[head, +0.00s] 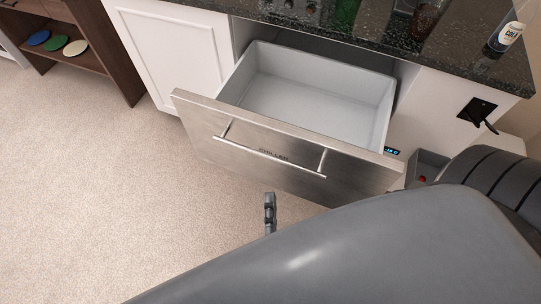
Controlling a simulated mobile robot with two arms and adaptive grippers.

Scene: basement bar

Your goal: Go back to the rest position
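My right arm, large and dark grey, fills the lower right of the head view. Part of my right gripper (270,212) pokes out beyond the arm's edge, over the carpet just in front of the drawer front. Only a narrow dark piece of it shows, and the arm hides the rest. I cannot tell whether its fingers are open or shut. It looks apart from the drawer handle (268,157). My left gripper is not in view.
A steel-fronted chiller drawer (200,113) stands pulled out, its grey bin looking empty. A brown shelf (116,58) with coloured discs stands left. The carpet (100,190) at left is clear.

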